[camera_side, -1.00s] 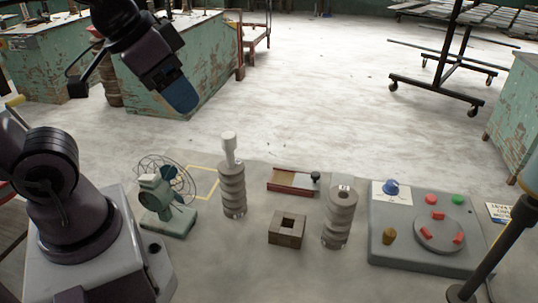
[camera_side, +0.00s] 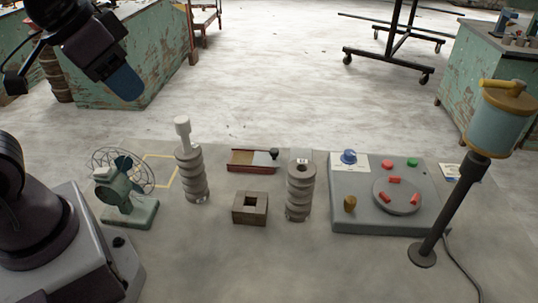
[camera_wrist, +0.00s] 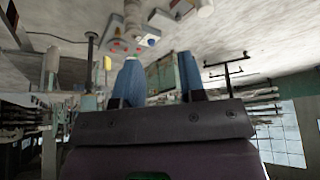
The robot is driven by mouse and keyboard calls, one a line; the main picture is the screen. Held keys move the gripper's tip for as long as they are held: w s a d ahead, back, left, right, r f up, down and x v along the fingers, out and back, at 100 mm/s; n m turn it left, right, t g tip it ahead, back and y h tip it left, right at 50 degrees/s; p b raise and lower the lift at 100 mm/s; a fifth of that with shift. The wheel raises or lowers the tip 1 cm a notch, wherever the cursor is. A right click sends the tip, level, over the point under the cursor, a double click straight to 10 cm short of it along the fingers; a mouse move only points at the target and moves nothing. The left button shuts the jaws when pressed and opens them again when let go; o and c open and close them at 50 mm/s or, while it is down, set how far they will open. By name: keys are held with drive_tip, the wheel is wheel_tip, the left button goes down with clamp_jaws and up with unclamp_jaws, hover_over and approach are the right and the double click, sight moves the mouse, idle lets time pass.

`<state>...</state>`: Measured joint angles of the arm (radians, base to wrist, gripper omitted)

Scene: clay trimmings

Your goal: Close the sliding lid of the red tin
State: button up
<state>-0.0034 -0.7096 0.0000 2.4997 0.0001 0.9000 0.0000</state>
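The red tin (camera_side: 252,169) lies flat near the back of the grey work mat in the side view. Its left part shows a brown inside, and the grey lid (camera_side: 264,158) covers its right part. A dark knob (camera_side: 273,153) stands at the lid's right end. My gripper (camera_side: 128,85) hangs high at the upper left, well away from the tin. In the wrist view my gripper (camera_wrist: 160,78) has its two blue fingers apart, with nothing between them. I cannot pick out the tin clearly in the wrist view.
A brown square block (camera_side: 250,214) with a hole sits in front of the tin. Ringed grey columns (camera_side: 190,175) and (camera_side: 299,200) stand on either side. A green fan (camera_side: 130,195) is at left. A control box (camera_side: 345,218) and a lamp-like stand (camera_side: 440,225) are at right.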

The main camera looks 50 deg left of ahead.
drive_tip(key=w+a+f+n+g, duration=0.15)
drive_tip(key=w+f+g, duration=0.35)
drive_tip(key=w, duration=0.9)
drive_tip(key=n, duration=0.5)
approach(274, 150)
drive_tip(key=shift+m, duration=0.25)
wheel_tip(274, 150, down, 10)
drive_tip(key=shift+w+f, duration=0.1)
drive_tip(key=shift+c, duration=0.2)
